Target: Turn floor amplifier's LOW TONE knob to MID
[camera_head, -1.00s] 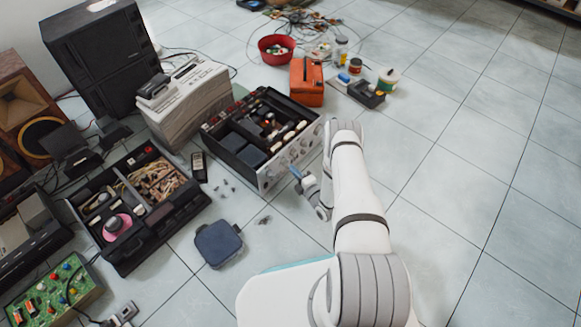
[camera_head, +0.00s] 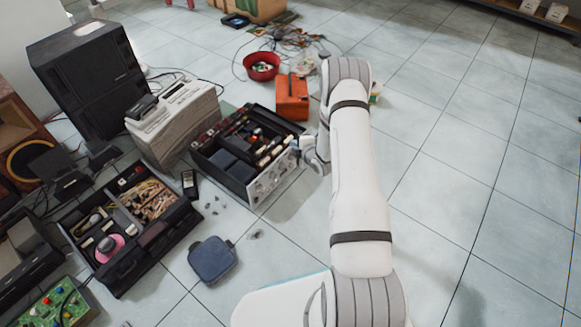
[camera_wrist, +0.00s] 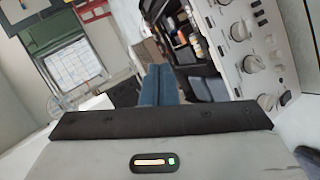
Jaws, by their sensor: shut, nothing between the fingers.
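The floor amplifier (camera_head: 268,186) is an open-topped black box with a silver front panel, left of my arm in the head view. In the wrist view its panel (camera_wrist: 226,55) runs down the right side. It carries several round knobs, among them an upper one (camera_wrist: 240,31), a middle one (camera_wrist: 253,63) and a lower one (camera_wrist: 267,102). Their labels are too small to read. My gripper (camera_wrist: 160,84) has its blue fingers shut and empty, left of the knobs in that view. In the head view my gripper (camera_head: 298,146) is near the panel's right end; contact cannot be told.
An orange box (camera_head: 292,98) and a red bowl (camera_head: 262,67) stand behind the amplifier. A black tool case (camera_head: 125,225), a dark blue container (camera_head: 212,260) and a black speaker (camera_head: 85,75) are to the left. The tiled floor on the right is clear.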

